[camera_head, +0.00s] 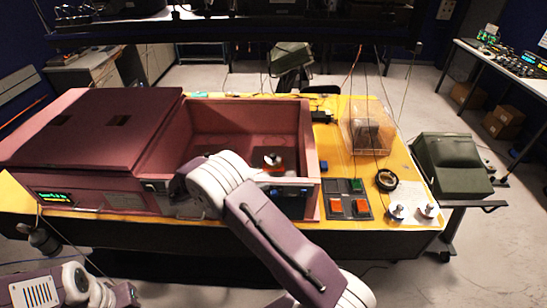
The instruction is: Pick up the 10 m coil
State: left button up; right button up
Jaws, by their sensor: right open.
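I see no label that reads 10 m. A black ring-shaped coil (387,180) lies flat on the yellow table at the right. Two silver round pieces with knobs, a left one (397,211) and a right one (428,210), stand at the table's front right. A similar knobbed round piece (272,160) sits inside the open pink enclosure (312,150). My right arm crosses the front of the enclosure, and its gripper (155,187) appears small at the front wall, left of all these pieces. It is open and apart from them. My left gripper is not clearly in view.
A closed maroon lid (95,120) covers the enclosure's left part. A panel with red and green buttons (348,198) lies between the enclosure and the black ring. A clear box (366,127) stands behind the ring. A green case (452,165) stands right of the table.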

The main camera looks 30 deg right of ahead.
aim_at(272, 161)
jog(key=i+l, duration=0.8)
jog(key=i, duration=0.05)
